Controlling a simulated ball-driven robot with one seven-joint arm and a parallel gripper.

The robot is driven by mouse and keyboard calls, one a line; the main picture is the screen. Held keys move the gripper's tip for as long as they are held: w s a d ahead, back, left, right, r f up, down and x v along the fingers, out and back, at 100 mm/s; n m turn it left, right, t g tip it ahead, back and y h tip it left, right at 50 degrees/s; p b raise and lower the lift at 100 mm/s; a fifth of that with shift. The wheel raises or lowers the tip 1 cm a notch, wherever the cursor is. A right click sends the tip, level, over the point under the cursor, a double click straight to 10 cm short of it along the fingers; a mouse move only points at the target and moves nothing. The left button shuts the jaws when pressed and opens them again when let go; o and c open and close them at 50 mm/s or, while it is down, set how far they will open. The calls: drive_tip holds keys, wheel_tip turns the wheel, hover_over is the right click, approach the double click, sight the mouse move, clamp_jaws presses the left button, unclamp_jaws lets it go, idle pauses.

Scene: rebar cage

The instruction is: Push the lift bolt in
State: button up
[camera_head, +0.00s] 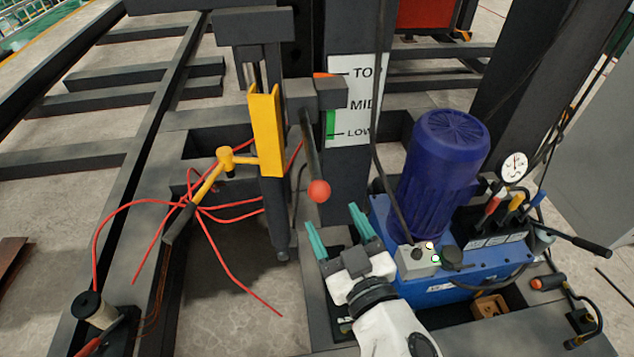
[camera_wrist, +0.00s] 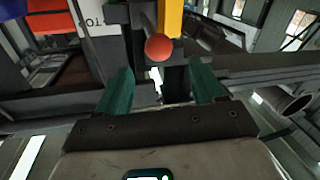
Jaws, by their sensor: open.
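A dark rod with a red ball knob (camera_head: 319,191) sticks out toward me from a dark block (camera_head: 317,92) on the post; it looks like the lift bolt. The red knob also shows in the wrist view (camera_wrist: 159,47), at upper centre, just beyond the fingertips. How deep the rod sits in the block is hidden. My gripper (camera_head: 334,222) is open, with its two green fingers apart and nothing between them. In the head view the fingers point toward the post, with the knob just above and left of the tips. I see no contact.
A yellow bracket (camera_head: 266,132) and yellow lever with a black grip (camera_head: 180,222) stand left of the rod. A TOP/MID/LOW label (camera_head: 358,105) is behind it. A blue motor (camera_head: 440,165) on a blue power unit (camera_head: 470,288) stands close right. Red cables lie at left.

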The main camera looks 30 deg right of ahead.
sight(316, 181)
drive_tip(key=w+p, duration=0.1)
drive_tip(key=w, duration=0.2)
drive_tip(key=w+d+p, duration=0.1)
drive_tip(key=w, duration=0.2)
drive_tip(key=w+p, duration=0.1)
drive_tip(key=w, duration=0.3)
drive_tip(key=shift+d, duration=0.15)
